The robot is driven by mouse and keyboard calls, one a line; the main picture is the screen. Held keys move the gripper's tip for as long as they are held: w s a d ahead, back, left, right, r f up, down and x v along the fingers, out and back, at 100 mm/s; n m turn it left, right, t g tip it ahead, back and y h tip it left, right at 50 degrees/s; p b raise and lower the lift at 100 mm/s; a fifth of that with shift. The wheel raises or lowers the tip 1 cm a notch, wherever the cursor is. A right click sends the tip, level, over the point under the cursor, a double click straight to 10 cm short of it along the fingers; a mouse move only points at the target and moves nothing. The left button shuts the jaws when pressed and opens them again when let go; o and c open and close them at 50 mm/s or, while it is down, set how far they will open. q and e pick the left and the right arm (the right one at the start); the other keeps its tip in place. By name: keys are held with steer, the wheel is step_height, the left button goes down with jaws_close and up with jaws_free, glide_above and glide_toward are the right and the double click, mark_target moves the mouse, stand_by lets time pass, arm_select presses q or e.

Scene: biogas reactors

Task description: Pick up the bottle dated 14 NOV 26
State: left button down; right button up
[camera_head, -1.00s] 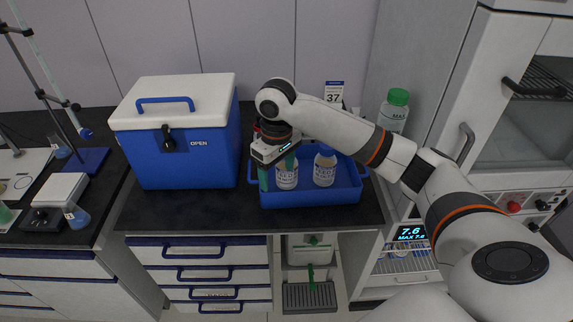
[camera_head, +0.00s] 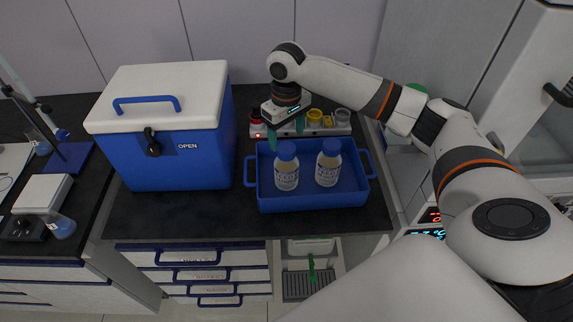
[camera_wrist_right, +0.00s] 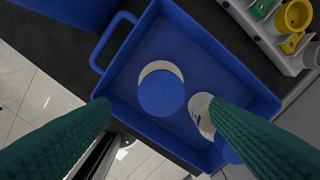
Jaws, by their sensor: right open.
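Two white bottles with blue caps stand upright in a blue tray (camera_head: 315,203): a left bottle (camera_head: 287,174) and a right bottle (camera_head: 328,168). Their labels are too small to read a date. My right gripper (camera_head: 287,132) is open and empty, above the tray and just behind the left bottle's cap. In the right wrist view its green fingers stand wide apart. One blue-capped bottle (camera_wrist_right: 161,92) shows between them; the other bottle (camera_wrist_right: 200,112) is partly hidden by the right-hand finger. My left gripper is not in view.
A blue cooler box (camera_head: 165,130) with a white lid stands left of the tray. A white rack (camera_head: 318,127) with coloured cups is behind the tray. The dark counter (camera_head: 215,215) is clear in front.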

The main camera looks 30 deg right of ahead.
mark_target(287, 148)
steer(key=shift+w+d+f, duration=0.1)
steer(key=shift+w+f, duration=0.05)
steer(key=shift+f, duration=0.5)
step_height(287, 148, down, 4)
steer(key=shift+f+p, duration=0.2)
steer(key=shift+p, duration=0.8)
steer(key=shift+f, duration=0.2)
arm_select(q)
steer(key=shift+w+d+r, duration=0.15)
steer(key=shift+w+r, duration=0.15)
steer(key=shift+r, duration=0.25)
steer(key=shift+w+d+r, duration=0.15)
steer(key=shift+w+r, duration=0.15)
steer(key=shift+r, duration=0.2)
arm_select(e)
steer(key=shift+r, duration=0.1)
jaws_close()
